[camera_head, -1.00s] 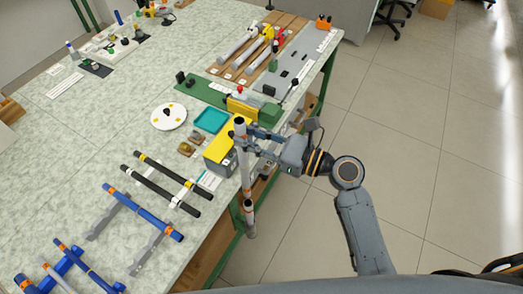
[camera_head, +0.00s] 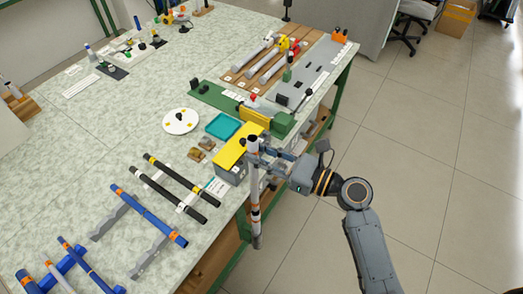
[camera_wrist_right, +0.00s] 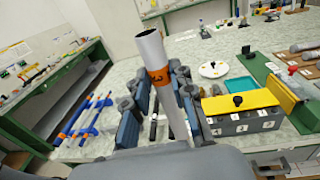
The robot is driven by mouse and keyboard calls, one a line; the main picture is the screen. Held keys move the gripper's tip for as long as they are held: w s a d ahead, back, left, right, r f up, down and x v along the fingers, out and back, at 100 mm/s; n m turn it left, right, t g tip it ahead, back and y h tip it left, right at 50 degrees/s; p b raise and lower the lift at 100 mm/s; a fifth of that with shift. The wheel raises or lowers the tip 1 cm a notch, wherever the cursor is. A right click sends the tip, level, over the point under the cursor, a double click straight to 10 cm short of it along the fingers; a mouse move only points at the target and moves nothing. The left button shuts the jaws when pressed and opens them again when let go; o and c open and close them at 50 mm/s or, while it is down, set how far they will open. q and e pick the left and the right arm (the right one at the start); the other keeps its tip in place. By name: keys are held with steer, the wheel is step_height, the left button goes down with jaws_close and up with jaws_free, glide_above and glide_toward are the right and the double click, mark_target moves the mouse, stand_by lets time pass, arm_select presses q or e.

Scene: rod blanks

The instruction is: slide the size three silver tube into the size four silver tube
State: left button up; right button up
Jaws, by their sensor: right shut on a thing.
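My right gripper (camera_head: 257,160) is shut on a long silver tube (camera_head: 254,188) and holds it upright beside the table edge, over the floor side. In the right wrist view the tube (camera_wrist_right: 150,46) shows its open hollow end and an orange band (camera_wrist_right: 159,76) with a dark mark like a 3. More band marks show lower on the tube in the head view. Several silver tubes (camera_head: 255,54) lie in a brown slatted rack (camera_head: 231,77) at the back of the table; their sizes are too small to read. My left gripper is not in view.
A grey block with a yellow top (camera_head: 231,152) stands close left of the held tube. A white plate (camera_head: 180,122) and a teal tray (camera_head: 222,126) lie nearby.

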step_height(320, 180, down, 2)
steer(key=shift+b, duration=0.45)
steer(key=shift+p, duration=0.75)
stand_by(1.3)
